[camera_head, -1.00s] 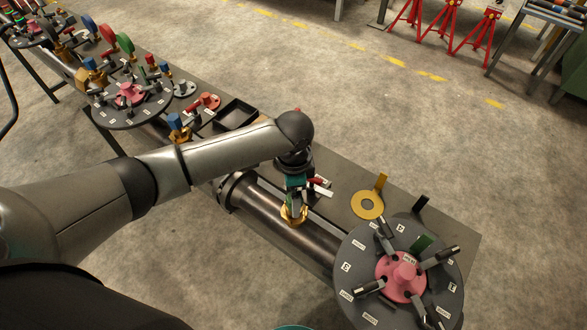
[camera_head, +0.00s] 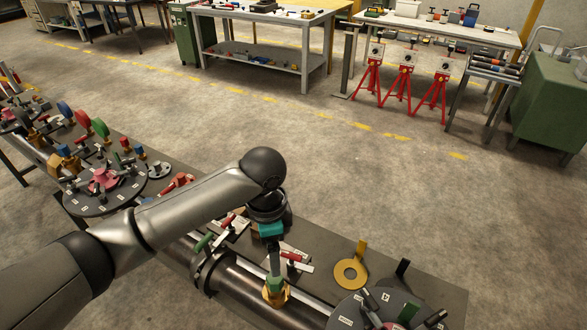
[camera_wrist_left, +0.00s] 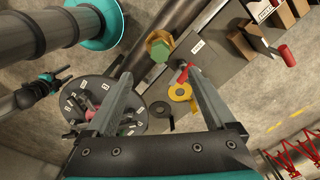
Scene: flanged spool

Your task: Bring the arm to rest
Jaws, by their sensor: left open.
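My left gripper (camera_head: 275,272) points down above a brass hex fitting with a green top (camera_head: 275,293), which sits on the dark flanged spool (camera_head: 235,283). In the left wrist view my left gripper (camera_wrist_left: 160,75) has its fingers wide apart with nothing between them. The brass fitting (camera_wrist_left: 159,46) shows there beyond the fingertips, apart from them. A black and teal part at the left edge of the wrist view looks like my right gripper (camera_wrist_left: 60,79); it is too small to tell its jaws.
A yellow ring with a tab (camera_head: 351,272) lies on the dark bench (camera_head: 330,250). A grey disc with a pink hub (camera_head: 375,310) is at the front right, and another disc (camera_head: 100,195) stands at left. Red-handled tools (camera_head: 291,256) lie close behind the gripper.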

